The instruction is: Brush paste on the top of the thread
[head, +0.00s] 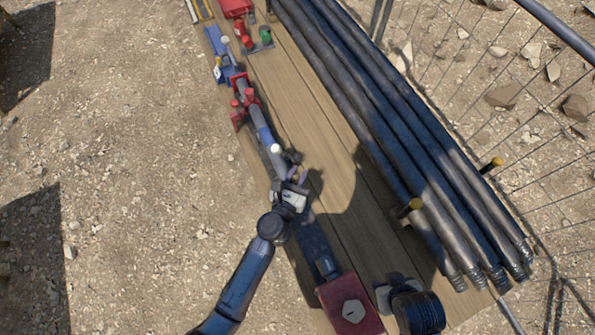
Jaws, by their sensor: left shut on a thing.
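My left arm comes in from the bottom, and its gripper (294,178) is shut on a small, thin thing, perhaps the brush handle; it is mostly hidden by the fingers. The gripper is over the plank table, just below the near end of a grey pipe-like piece (244,86) that runs through a red clamp (238,119). A white and blue part (266,138) is on that piece near the gripper. I cannot tell whether the held thing touches it. The thread and the paste cannot be made out there. My right gripper is not in view.
A red block (350,306) and a dark ribbed round thing (419,313) are at the bottom. The table's middle planks (300,95) are clear.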

